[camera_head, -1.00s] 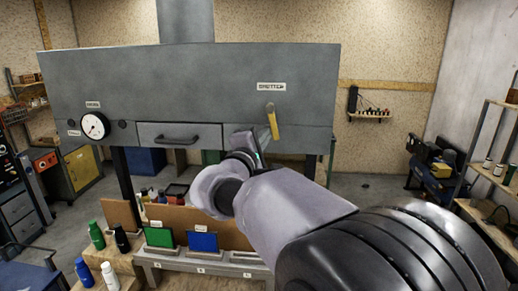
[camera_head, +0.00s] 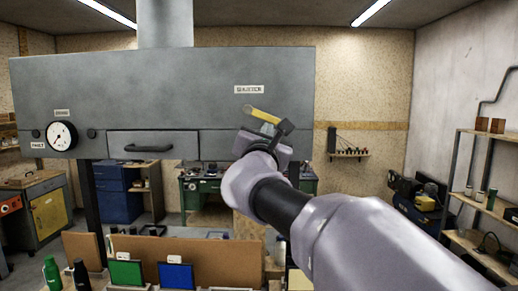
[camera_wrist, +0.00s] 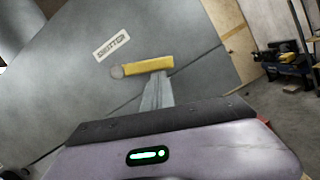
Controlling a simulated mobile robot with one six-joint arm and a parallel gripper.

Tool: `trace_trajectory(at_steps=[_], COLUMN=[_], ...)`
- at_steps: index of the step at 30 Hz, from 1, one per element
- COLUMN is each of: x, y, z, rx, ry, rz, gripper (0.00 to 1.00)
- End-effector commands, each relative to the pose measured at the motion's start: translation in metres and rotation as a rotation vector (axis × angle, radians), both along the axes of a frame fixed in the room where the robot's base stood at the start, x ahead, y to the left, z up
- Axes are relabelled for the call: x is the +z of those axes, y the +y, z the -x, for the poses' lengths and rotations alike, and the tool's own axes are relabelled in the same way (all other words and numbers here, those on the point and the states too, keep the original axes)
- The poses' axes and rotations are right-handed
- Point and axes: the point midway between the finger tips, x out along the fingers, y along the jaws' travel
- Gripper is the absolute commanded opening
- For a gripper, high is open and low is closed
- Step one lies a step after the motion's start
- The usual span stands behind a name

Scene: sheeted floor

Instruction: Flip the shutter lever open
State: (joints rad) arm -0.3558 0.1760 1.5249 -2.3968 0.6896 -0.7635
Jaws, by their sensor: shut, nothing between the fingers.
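The shutter lever (camera_head: 265,115) has a yellow handle and sits on the front of the grey hood, below the SHUTTER label (camera_head: 249,89). In the head view it points right and slightly down from its pivot. In the wrist view the lever (camera_wrist: 148,66) extends to the right of its round grey pivot (camera_wrist: 117,72). My gripper (camera_head: 270,129) is shut and empty, just under the handle. Its grey fingers (camera_wrist: 157,92) reach up to the handle's underside in the wrist view and appear to touch it.
The grey hood (camera_head: 75,90) has a round gauge (camera_head: 61,136) and a drawer (camera_head: 153,146) on its front. Below stand green (camera_head: 126,273) and blue (camera_head: 176,276) panels and bottles. Shelves (camera_head: 480,190) line the right wall. Open floor lies right of the hood.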

Motion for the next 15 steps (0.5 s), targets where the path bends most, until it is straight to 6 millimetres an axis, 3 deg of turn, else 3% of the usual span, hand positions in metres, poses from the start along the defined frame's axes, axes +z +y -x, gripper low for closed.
trace_trajectory(at_steps=[5, 15], x=[0.007, 0.019], y=[-0.008, -0.014], z=[0.001, 0.001], rx=[-0.002, -0.001], ry=[0.001, 0.002], rz=[0.140, 0.133], gripper=[0.00, 0.00])
